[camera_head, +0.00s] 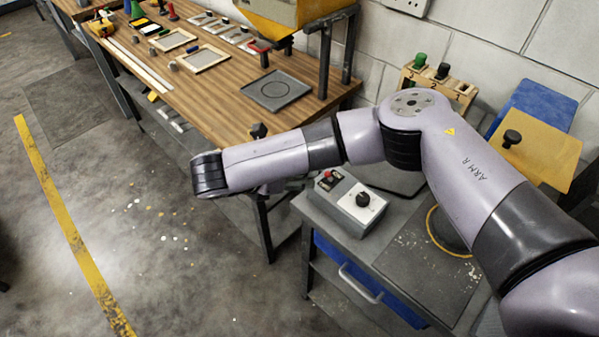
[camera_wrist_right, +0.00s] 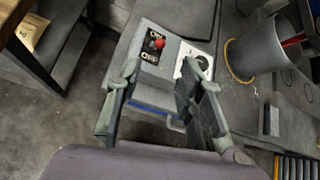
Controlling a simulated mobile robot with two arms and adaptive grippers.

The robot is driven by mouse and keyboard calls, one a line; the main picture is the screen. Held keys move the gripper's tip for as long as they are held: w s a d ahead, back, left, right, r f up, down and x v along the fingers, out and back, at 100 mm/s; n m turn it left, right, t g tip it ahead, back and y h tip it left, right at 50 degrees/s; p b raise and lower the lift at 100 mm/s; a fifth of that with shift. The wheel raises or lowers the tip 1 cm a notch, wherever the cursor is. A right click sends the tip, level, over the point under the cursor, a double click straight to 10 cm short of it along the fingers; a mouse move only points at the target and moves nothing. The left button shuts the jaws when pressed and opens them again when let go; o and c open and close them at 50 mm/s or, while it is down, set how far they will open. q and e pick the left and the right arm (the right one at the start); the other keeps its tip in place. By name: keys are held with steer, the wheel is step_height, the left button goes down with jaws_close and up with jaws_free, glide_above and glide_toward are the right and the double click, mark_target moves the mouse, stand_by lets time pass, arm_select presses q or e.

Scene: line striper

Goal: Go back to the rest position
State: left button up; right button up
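My right arm (camera_head: 475,165) reaches in from the right in the head view, marked "ARM R", and stretches left over the floor in front of the long wooden bench. Its wrist end (camera_head: 208,172) hangs over the floor, and the fingers are hidden there. In the right wrist view my right gripper (camera_wrist_right: 160,100) shows two fingers spread apart with nothing between them. Beyond the fingers is a grey control box (camera_wrist_right: 165,60) with a red button and a dial; it also shows in the head view (camera_head: 345,200). My left gripper is in neither view.
The wooden bench (camera_head: 215,105) carries trays and small parts. A grey side table (camera_head: 405,262) with a blue drawer stands at lower right. A grey bucket (camera_wrist_right: 253,50) shows in the right wrist view. Open floor (camera_head: 170,260) with a yellow line (camera_head: 65,225) lies at left.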

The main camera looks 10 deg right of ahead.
steer(key=shift+f, duration=0.1)
